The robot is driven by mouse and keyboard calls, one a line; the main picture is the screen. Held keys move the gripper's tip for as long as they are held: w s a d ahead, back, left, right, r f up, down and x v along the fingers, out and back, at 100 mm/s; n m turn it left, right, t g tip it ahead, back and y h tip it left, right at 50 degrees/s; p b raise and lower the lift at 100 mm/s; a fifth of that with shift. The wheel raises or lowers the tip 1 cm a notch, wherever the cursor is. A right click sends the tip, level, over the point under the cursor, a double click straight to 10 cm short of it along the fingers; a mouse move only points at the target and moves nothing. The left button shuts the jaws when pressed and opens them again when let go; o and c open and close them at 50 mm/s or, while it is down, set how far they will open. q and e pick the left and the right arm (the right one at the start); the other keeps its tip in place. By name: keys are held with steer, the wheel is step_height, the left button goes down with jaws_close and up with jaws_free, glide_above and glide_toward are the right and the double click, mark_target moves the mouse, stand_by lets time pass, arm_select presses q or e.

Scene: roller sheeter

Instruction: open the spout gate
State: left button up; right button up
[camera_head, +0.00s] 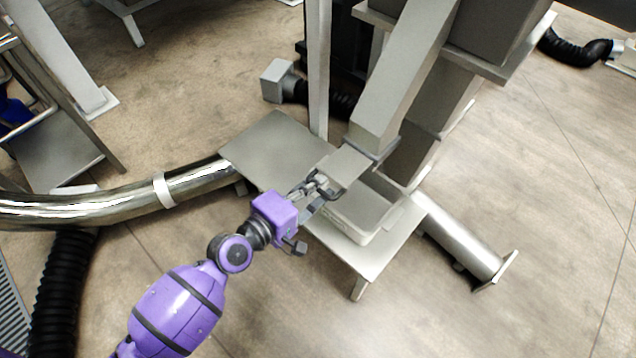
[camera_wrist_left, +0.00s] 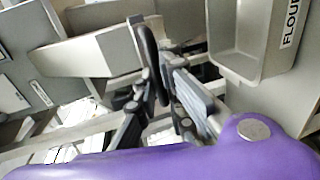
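The spout is a grey square chute (camera_head: 398,80) that slopes down to the left in the head view. A flat grey plate (camera_head: 344,167) sits at its lower mouth, and I cannot tell if it is the gate. The chute's end also seems to show in the left wrist view (camera_wrist_left: 100,52). My left gripper (camera_head: 322,187) is right at this plate's lower left edge. Contact with the plate cannot be told. My right gripper is not in view.
A light bin (camera_head: 345,232) stands on a low grey table (camera_head: 265,150) under the spout; it reads "FLOUR" in the left wrist view (camera_wrist_left: 290,22). A shiny pipe (camera_head: 120,202) runs left, and another pipe (camera_head: 462,238) runs right. Floor is clear at the lower right.

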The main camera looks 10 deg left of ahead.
arm_select(q)
steer(key=o, duration=0.4)
steer(key=v, duration=1.2)
stand_by(0.3)
